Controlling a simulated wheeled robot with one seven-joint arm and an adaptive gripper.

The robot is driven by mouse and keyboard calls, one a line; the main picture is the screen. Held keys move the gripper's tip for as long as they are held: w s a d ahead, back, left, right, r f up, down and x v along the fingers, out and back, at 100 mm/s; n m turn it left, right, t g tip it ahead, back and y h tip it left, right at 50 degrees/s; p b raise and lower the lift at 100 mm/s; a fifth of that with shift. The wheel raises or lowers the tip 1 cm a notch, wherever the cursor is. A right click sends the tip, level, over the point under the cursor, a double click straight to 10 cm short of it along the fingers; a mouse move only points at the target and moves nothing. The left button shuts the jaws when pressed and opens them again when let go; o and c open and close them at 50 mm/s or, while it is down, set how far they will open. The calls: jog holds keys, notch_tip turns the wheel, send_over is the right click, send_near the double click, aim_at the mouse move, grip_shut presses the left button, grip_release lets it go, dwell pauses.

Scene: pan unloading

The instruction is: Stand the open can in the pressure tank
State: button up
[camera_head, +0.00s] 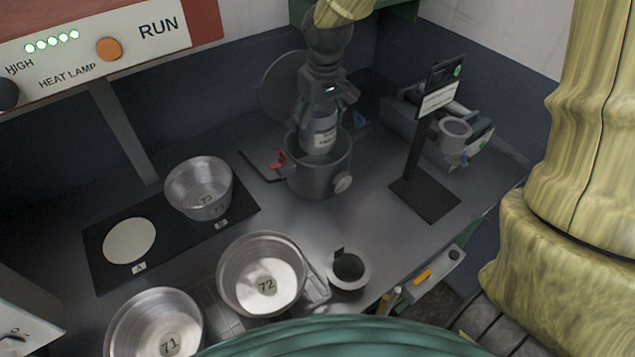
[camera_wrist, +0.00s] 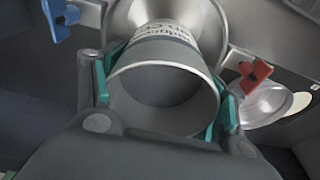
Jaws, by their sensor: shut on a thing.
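The open can (camera_head: 321,134) is a grey metal cylinder with a printed label, held upright by my gripper (camera_head: 327,98). The can also shows in the wrist view (camera_wrist: 162,92), its open mouth facing the camera and the gripper's green-edged fingers on both sides of it. The pressure tank (camera_head: 318,178) is a dark grey round pot on the bench, with its round lid (camera_head: 287,82) swung up behind it. The can's lower part is inside the tank's mouth or just over it; the near rim hides its bottom, so I cannot tell whether it touches the floor.
A red clamp (camera_head: 279,161) and a blue clamp (camera_head: 360,119) flank the tank. Pans numbered 73 (camera_head: 198,187), 72 (camera_head: 262,274) and 71 (camera_head: 155,327) stand to the left and front. A sign stand (camera_head: 424,196) is at right. A dark ring holder (camera_head: 349,270) stands in front.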

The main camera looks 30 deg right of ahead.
aim_at(322, 125)
jog(key=shift+f+p, duration=0.9)
jog(key=shift+f, duration=4.5)
jog(key=shift+f, duration=0.15)
jog(key=o, duration=1.7)
jog(key=shift+s, duration=0.1)
jog(key=shift+s+d+r+b, duration=0.1)
jog(key=shift+s+r+b, duration=0.2)
jog(key=shift+r, duration=1.75)
jog(key=shift+s+a+r+b, duration=0.1)
jog(key=shift+s+r+b, duration=0.15)
jog(key=shift+r, duration=1.75)
jog(key=shift+s+d+r+b, duration=0.1)
jog(key=shift+s+r+b, duration=0.2)
jog(key=shift+r, duration=1.75)
